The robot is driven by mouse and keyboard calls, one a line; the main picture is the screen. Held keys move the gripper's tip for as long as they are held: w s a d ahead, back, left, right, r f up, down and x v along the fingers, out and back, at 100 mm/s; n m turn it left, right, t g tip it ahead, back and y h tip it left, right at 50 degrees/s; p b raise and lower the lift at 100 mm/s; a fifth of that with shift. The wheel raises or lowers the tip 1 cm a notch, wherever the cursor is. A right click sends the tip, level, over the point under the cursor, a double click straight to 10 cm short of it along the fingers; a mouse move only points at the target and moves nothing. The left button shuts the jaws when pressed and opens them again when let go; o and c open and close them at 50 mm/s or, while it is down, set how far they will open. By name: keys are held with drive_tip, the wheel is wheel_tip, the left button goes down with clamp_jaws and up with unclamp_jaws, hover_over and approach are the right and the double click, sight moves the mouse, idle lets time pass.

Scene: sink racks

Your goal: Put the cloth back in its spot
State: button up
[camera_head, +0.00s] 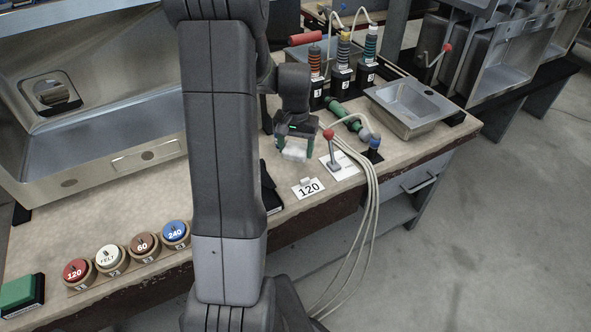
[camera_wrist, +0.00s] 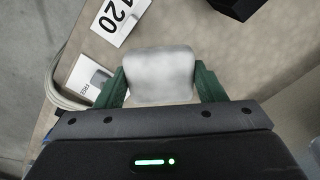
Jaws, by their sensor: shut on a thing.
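The cloth (camera_wrist: 160,72) is a small, pale grey-white block in the wrist view. My gripper (camera_wrist: 160,84) is shut on it, with a green finger pressed against each side. My arm hides part of the bench to the left. I cannot tell which spot belongs to the cloth.
A "120" card (camera_head: 309,188) lies at the worktop's front edge. A red-knobbed lever (camera_head: 329,148) stands close right of my gripper. Cables hang over the edge. A small steel sink (camera_head: 408,104) is at right. Numbered round knobs (camera_head: 110,259) line the left front.

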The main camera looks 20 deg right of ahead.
sight(296, 173)
drive_tip(key=shift+f, duration=3.45)
drive_tip(key=shift+f, duration=0.2)
drive_tip(key=o, duration=0.9)
drive_tip(key=shift+r, duration=0.15)
wheel_tip(296, 173, up, 12)
drive_tip(key=shift+r, duration=0.1)
